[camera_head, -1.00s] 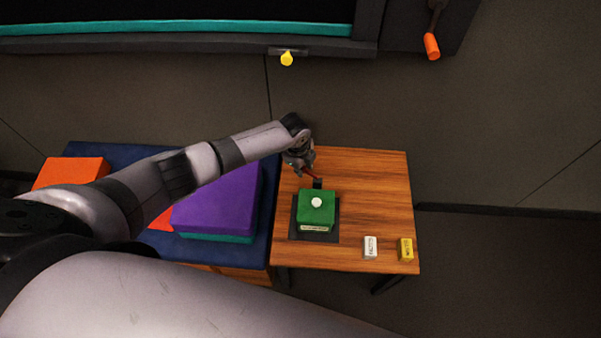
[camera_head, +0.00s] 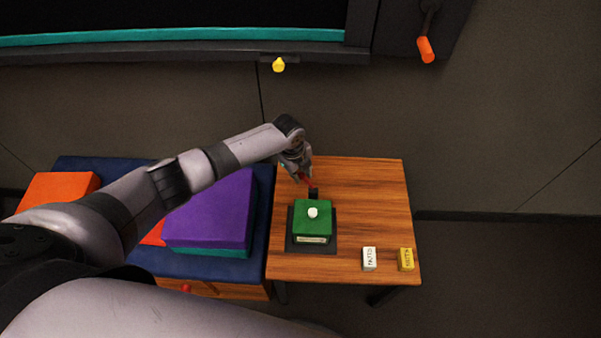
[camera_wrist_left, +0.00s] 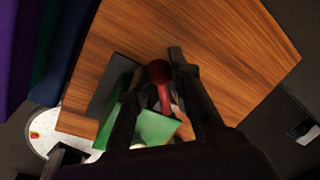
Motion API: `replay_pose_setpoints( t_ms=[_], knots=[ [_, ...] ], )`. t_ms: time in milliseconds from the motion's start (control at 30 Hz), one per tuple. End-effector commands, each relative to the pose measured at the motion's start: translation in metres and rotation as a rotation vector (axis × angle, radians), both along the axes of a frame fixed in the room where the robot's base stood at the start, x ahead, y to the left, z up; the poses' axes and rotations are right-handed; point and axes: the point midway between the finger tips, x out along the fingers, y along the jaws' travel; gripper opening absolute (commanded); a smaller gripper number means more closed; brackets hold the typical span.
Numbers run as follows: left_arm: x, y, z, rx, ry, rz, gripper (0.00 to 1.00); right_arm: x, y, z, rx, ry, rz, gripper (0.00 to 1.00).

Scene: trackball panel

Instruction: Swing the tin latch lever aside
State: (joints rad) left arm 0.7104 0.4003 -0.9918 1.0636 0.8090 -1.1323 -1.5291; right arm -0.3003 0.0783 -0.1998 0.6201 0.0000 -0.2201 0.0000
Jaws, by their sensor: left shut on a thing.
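The green tin (camera_head: 312,222) with a white knob on top sits on a dark base plate (camera_head: 291,240) on the wooden table. The red latch lever (camera_head: 305,181) stands at the tin's far side, by a small black post (camera_head: 314,193). My left gripper (camera_head: 302,175) reaches over the table's far left part and is shut on the lever. In the left wrist view the lever's round red end (camera_wrist_left: 158,71) shows between the two dark fingers, with part of the green tin (camera_wrist_left: 150,128) behind. My right gripper is not in view.
A white block (camera_head: 369,259) and a yellow block (camera_head: 406,260) stand at the table's front right. A blue bench (camera_head: 258,240) with a purple box (camera_head: 208,208) is on the left. A yellow knob (camera_head: 279,65) and an orange handle (camera_head: 425,49) are on the back wall. The table's right side is clear.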

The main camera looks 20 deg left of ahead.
Motion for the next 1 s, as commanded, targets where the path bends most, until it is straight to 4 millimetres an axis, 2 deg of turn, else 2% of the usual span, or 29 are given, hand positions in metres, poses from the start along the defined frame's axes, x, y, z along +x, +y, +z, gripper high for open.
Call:
replay_pose_setpoints(
  t_ms=[67, 100, 200, 500, 667, 767, 1000],
  knots=[
    [0.000, -0.002, 0.000, -0.002, 0.000, 0.000, 0.00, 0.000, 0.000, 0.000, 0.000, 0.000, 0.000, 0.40],
    [0.000, -0.001, 0.000, -0.002, 0.000, 0.000, 0.23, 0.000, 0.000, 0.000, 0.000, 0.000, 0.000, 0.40],
    [0.000, -0.001, 0.000, -0.002, 0.000, 0.000, 0.29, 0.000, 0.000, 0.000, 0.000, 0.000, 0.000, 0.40],
    [0.000, 0.000, 0.001, -0.002, 0.000, 0.001, 0.29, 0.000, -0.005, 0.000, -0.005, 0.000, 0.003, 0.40],
    [-0.001, 0.001, 0.012, -0.001, -0.002, 0.000, 0.29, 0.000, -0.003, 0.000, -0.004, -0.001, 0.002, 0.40],
    [-0.004, 0.003, 0.026, 0.000, -0.003, -0.001, 0.29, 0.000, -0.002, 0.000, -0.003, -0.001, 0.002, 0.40],
    [-0.012, 0.006, 0.073, -0.001, -0.005, -0.001, 0.29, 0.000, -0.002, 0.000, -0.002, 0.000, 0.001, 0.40]
  ],
)
